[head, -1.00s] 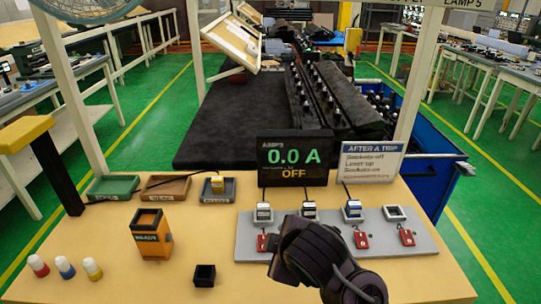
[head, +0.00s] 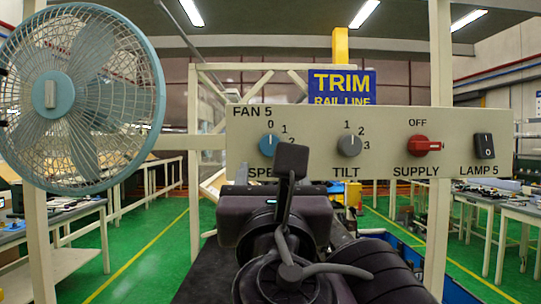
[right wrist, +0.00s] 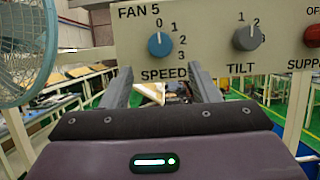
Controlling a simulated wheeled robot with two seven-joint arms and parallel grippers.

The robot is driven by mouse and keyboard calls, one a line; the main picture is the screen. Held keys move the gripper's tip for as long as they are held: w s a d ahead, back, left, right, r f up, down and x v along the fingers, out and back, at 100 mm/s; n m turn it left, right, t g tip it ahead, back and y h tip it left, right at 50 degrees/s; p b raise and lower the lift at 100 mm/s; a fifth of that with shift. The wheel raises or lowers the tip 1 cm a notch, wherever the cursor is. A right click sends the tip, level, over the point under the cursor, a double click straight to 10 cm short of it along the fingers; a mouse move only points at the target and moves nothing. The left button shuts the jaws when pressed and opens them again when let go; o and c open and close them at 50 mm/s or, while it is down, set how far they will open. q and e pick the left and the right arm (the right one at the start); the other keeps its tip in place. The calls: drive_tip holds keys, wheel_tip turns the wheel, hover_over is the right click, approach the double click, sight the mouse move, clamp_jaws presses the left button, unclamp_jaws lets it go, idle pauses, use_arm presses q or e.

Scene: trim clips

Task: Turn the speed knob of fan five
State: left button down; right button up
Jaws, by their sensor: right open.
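The speed knob (head: 268,145) of fan five is a round blue dial on the left of the beige panel, and it also shows in the right wrist view (right wrist: 160,45). Its white mark points up at 0; the numbers 1, 2 and 3 run down its right side. My right gripper (head: 290,165) is raised in front of the panel, just below and right of the knob in the head view. In the right wrist view its two fingers (right wrist: 160,88) are apart and empty, below the knob and not touching it. My left gripper is not in view.
The panel (head: 380,120) also carries a grey tilt knob (head: 349,145), a red supply switch (head: 424,146) and a black lamp rocker (head: 484,146). The blue fan (head: 80,100) hangs at the left. A blue TRIM sign (head: 342,86) stands behind the panel.

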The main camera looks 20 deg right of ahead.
sight(271, 149)
drive_tip(key=x, duration=0.2)
drive_tip(key=p+x, duration=0.1)
drive_tip(key=x, duration=0.4)
drive_tip(key=shift+w+d+r, duration=0.1)
drive_tip(key=shift+w+r, duration=0.05)
drive_tip(key=shift+r, duration=0.2)
drive_tip(key=shift+f, duration=0.1)
drive_tip(key=c, duration=1)
